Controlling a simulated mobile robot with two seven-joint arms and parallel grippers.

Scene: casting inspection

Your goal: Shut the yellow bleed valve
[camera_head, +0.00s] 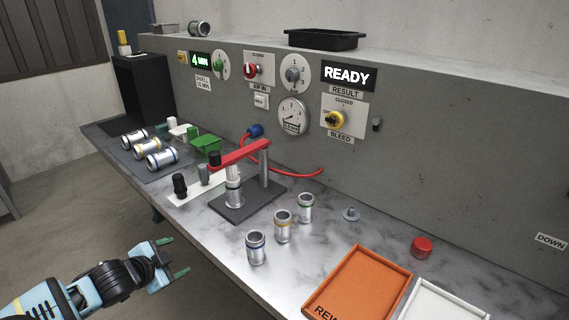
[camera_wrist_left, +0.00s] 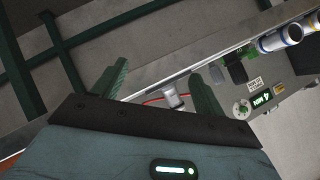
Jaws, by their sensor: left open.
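The yellow bleed valve (camera_head: 336,119) is a round knob on a white plate on the grey panel, above the BLEED label. CLOSED is printed above it and a small word, hard to read, to its left. The knob's pointer seems to face left, not up. My left gripper (camera_head: 168,257) is open and empty, off the bench's front edge at lower left, far from the valve. In the left wrist view its two green fingers (camera_wrist_left: 158,75) stand apart with nothing gripped. My right gripper is not in view.
A clamp fixture (camera_head: 249,190) with a red arm stands mid-bench. Several metal cylinders stand or lie nearby. An orange tray (camera_head: 358,283) and a white tray (camera_head: 440,302) are at the front right. A red AIR valve (camera_head: 250,70) and a gauge (camera_head: 293,115) are on the panel.

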